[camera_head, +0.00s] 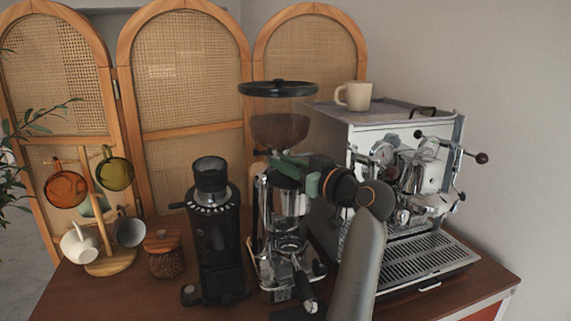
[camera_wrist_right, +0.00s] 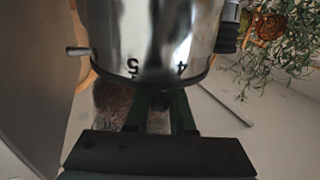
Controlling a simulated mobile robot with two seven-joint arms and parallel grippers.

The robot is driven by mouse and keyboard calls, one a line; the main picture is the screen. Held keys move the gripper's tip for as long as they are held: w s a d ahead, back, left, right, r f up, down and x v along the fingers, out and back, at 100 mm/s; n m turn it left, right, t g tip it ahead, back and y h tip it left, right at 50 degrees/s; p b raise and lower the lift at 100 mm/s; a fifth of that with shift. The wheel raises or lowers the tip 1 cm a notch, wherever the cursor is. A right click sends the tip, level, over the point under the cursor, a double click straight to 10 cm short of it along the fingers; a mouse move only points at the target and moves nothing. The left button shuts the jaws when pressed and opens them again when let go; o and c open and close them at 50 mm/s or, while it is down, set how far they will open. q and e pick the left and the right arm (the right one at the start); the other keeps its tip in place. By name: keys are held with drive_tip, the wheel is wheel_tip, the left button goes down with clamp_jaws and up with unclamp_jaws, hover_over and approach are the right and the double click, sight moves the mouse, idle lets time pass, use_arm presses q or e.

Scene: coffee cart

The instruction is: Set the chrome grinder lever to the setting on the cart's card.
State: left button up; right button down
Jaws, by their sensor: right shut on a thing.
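The chrome grinder (camera_head: 290,205), with a bean hopper on top, stands between the black grinder and the espresso machine. In the right wrist view its chrome collar (camera_wrist_right: 155,30) carries the numbers 5 and 4, seen upside down. My right gripper (camera_head: 287,164) is at the collar, just under the hopper. In the wrist view its green fingers (camera_wrist_right: 157,103) are shut on a dark part below the collar, between the 5 and the 4, apparently the lever; the fingers hide most of it. The setting card cannot be made out. My left gripper is not in view.
The black grinder (camera_head: 217,235) stands close on the left, with a bean jar (camera_head: 164,254) and mug tree (camera_head: 108,262) beyond. The espresso machine (camera_head: 400,180), with a cup (camera_head: 354,95) on top, stands close on the right. Cane screens are behind.

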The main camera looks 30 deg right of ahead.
drive_tip(key=shift+w+a+m+h+p, duration=0.15)
drive_tip(key=shift+a+m+h+p, duration=0.3)
drive_tip(key=shift+h, duration=0.35)
drive_tip(key=shift+w+a+p, duration=0.25)
drive_tip(key=shift+a+p, duration=0.05)
drive_tip(key=shift+p, duration=0.05)
drive_tip(key=c, duration=0.8)
unclamp_jaws()
drive_tip(key=s, duration=0.4)
drive_tip(key=s+b, duration=0.1)
drive_tip(key=s, duration=0.7)
drive_tip(key=shift+s+d, duration=0.25)
drive_tip(key=shift+d, duration=0.05)
